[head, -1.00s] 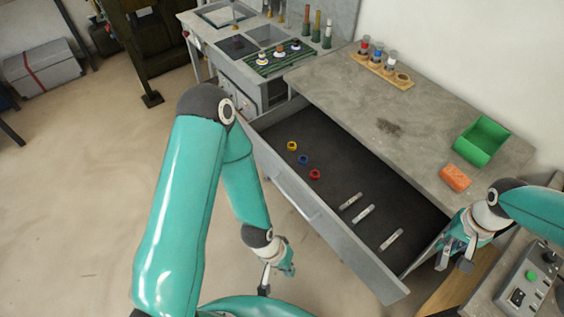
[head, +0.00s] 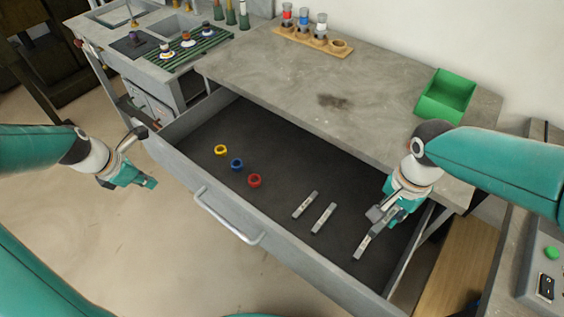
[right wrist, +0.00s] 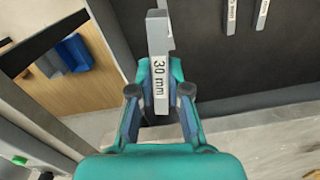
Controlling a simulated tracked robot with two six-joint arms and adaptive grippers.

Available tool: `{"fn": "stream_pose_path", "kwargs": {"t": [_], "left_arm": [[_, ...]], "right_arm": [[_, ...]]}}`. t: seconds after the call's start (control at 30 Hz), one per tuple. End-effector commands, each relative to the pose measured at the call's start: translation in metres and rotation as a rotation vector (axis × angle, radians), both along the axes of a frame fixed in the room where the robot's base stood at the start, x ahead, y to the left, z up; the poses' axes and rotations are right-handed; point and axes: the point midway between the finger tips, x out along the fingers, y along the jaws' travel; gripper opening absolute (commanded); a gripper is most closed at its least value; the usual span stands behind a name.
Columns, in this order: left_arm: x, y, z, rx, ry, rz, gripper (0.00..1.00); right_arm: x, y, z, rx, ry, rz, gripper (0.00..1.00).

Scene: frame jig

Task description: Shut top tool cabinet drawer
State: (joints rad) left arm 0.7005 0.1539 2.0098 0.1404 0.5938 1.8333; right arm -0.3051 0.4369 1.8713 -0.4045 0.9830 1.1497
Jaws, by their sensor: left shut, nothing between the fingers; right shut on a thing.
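The top drawer (head: 330,283) stands pulled out from under the grey worktop, its dark floor in view. Its silver bar handle (head: 228,222) is on the front panel. A yellow ring (head: 221,150), a blue ring (head: 237,164), a red ring (head: 254,181) and two metal bars (head: 305,205) (head: 323,218) lie inside. My right gripper (head: 376,222) is over the drawer's right part, shut on a metal bar (head: 361,247), labelled "30 mm" in the right wrist view (right wrist: 159,75). My left gripper (head: 146,160) is shut and empty, left of the drawer and apart from the handle.
On the worktop (head: 290,85) stand a wooden rack (head: 313,42) with small jars and a green bin (head: 445,97). A control box (head: 545,275) with a green button is at far right. A side bench (head: 160,60) stands at the back left. Floor before the drawer is clear.

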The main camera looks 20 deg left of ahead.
Motion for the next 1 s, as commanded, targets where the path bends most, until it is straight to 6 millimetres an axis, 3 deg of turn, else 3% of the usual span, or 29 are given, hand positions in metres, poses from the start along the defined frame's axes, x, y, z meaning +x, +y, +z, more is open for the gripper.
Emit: {"fn": "stream_pose_path", "kwargs": {"t": [0.27,0.7,1.0], "left_arm": [[0.006,0.001,-0.014,-0.021,0.007,0.057,0.0],[0.036,-0.013,-0.093,-0.019,0.006,0.049,0.0],[0.07,-0.026,-0.088,-0.015,0.003,0.047,0.0]], "right_arm": [[-0.003,-0.001,-0.004,0.001,-0.002,-0.024,0.0],[-0.003,-0.003,-0.016,0.001,-0.002,-0.026,0.0],[-0.003,-0.003,-0.007,0.001,-0.002,-0.027,0.0]]}}
